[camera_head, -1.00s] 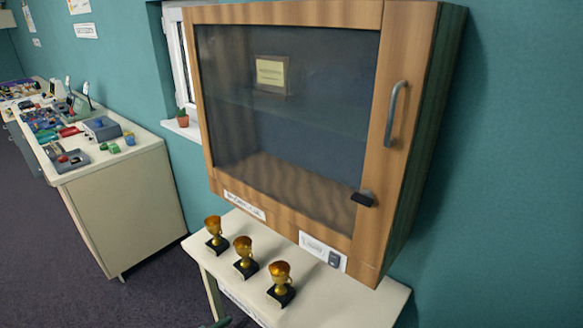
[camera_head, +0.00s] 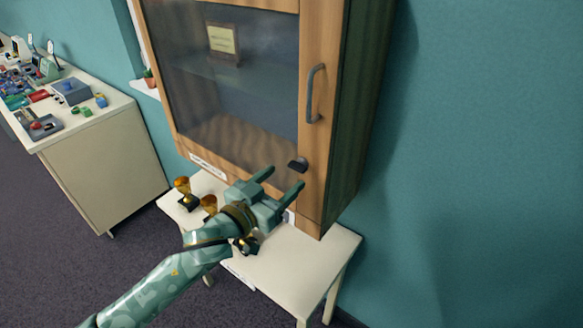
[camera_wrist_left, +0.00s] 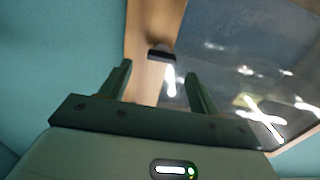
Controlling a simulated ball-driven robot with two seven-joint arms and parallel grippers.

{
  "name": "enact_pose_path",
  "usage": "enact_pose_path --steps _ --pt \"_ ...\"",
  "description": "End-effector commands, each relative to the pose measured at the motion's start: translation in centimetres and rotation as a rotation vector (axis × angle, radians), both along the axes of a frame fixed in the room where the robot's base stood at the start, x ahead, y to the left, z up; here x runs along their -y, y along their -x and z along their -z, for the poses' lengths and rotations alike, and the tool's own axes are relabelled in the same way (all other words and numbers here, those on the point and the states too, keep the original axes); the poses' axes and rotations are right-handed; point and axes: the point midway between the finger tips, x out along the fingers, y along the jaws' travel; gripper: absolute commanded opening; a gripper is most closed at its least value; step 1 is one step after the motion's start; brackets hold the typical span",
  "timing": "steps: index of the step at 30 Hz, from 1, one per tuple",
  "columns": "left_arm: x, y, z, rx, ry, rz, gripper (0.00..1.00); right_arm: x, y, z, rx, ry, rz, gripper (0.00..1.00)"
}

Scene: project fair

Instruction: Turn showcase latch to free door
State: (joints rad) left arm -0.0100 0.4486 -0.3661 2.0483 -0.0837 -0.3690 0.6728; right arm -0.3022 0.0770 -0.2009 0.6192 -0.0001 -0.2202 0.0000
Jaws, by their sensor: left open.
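The showcase is a wall cabinet with a wood-framed glass door (camera_head: 311,140), which is closed. A small black latch (camera_head: 297,165) sits on the lower part of the door's right stile, below a grey bar handle (camera_head: 315,93). My left gripper (camera_head: 284,178) is open and empty, just below and left of the latch, fingers pointing toward it. In the left wrist view the latch (camera_wrist_left: 161,55) is a dark bar beyond the fingertips, roughly between them and apart from them. My right gripper is in no view.
A white table (camera_head: 290,262) stands under the showcase, with gold trophies (camera_head: 183,187) on it, partly hidden by my left arm. A plaque (camera_head: 223,42) is inside the cabinet. A cluttered counter (camera_head: 100,120) stands at left. Space right of the showcase is clear.

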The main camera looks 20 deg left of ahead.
Motion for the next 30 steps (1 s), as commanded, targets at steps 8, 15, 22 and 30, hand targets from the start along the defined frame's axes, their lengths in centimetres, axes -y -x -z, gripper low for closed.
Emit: enact_pose_path --steps 8,15,22,30 --pt "1.3 -3.6 0.0 -0.001 -0.001 0.0 0.62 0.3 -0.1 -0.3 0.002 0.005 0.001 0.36" --pt "1.5 -4.0 0.1 -0.001 0.0 0.0 0.62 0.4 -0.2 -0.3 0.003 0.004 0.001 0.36" --pt "1.5 -4.0 0.1 -0.001 0.0 0.0 0.26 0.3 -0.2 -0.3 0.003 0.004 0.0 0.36" --pt "1.5 -4.0 0.0 0.002 -0.009 0.0 0.17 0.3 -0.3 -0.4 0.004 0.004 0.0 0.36"
